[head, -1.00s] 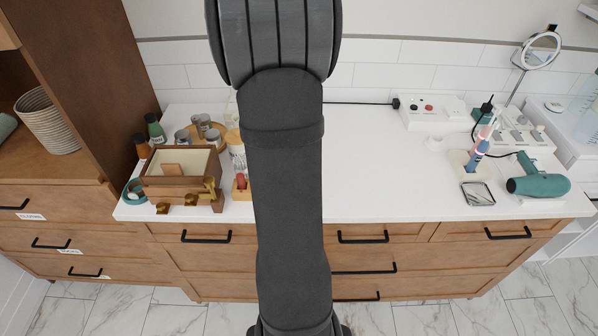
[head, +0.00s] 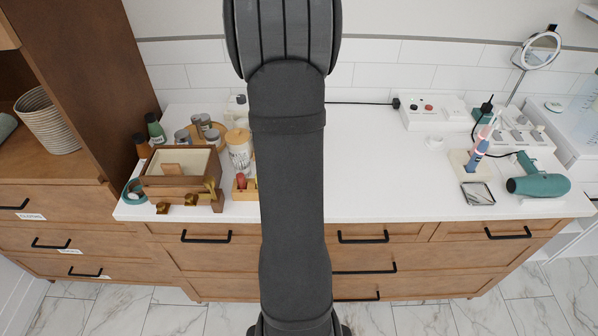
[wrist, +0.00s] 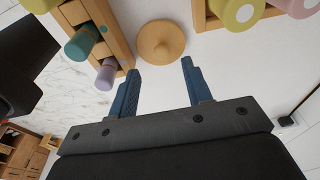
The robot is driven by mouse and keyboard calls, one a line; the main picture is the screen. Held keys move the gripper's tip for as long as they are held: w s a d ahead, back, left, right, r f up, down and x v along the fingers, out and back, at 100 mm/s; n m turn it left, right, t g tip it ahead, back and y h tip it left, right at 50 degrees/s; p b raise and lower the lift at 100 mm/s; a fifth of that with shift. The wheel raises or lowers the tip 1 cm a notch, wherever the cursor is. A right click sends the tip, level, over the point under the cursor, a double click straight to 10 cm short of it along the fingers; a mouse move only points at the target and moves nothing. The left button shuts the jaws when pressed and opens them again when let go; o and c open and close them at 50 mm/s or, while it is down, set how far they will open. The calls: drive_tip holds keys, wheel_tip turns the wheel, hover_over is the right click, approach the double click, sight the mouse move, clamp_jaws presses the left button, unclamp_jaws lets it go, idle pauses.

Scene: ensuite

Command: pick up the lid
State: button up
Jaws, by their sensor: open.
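A round wooden lid (wrist: 160,42) with a small knob shows in the wrist view, just beyond the fingertips and roughly centred between them. In the head view, a wooden lid (head: 237,136) sits on a clear jar (head: 240,157) on the left part of the white counter, beside my arm. My gripper (wrist: 160,69) is open and empty in the wrist view, with its two blue fingers apart and pointing toward the lid. Whether the fingertips are above or level with the lid cannot be told. The gripper is hidden behind my arm in the head view.
In the head view, a wooden box (head: 180,170) stands left of the jar. The counter's middle (head: 375,160) is clear.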

drive_tip(key=f, duration=0.5)
drive_tip(key=shift+w+d, duration=0.1)
drive_tip(key=shift+d, duration=0.3)
drive_tip(key=shift+c, duration=0.5)
clamp_jaws()
